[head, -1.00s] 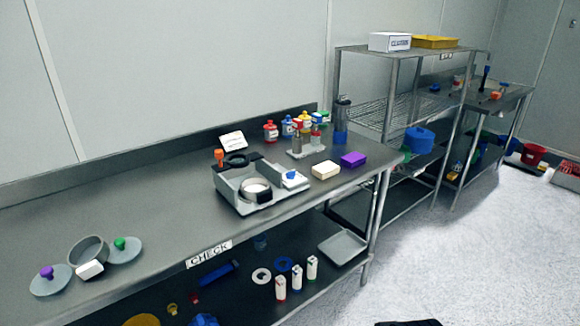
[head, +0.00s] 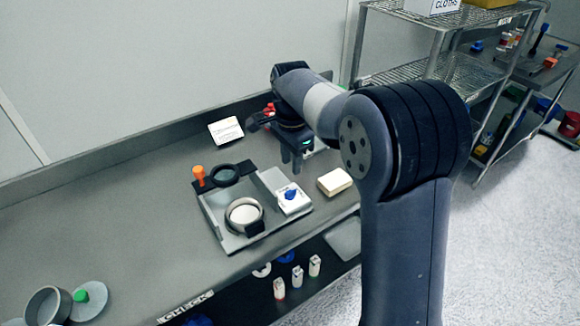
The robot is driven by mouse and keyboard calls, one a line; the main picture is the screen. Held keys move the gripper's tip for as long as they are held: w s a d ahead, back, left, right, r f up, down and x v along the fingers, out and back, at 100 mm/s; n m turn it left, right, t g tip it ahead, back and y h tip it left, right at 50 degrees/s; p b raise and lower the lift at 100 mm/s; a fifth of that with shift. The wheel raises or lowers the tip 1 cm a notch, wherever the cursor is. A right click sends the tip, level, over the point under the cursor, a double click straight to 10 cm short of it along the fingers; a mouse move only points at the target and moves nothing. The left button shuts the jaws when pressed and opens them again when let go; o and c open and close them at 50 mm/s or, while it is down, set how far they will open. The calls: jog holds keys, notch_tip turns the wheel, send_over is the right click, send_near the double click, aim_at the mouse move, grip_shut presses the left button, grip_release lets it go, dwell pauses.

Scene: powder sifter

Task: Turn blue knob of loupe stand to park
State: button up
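The loupe stand (head: 222,228) sits on the steel bench in the head view.
A cream block (head: 334,182) lies right of the stand, near my gripper. A white card (head: 226,131) stands behind the stand. A grey pot (head: 47,306) and a lid with a green knob (head: 82,297) are at front left. The bench left of the stand is clear.

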aim_at(291, 191)
notch_tip(291, 191, down, 11)
jog(key=shift+r+p, duration=0.2)
jog(key=shift+p, duration=0.2)
jog(key=shift+c, duration=0.5)
grip_shut()
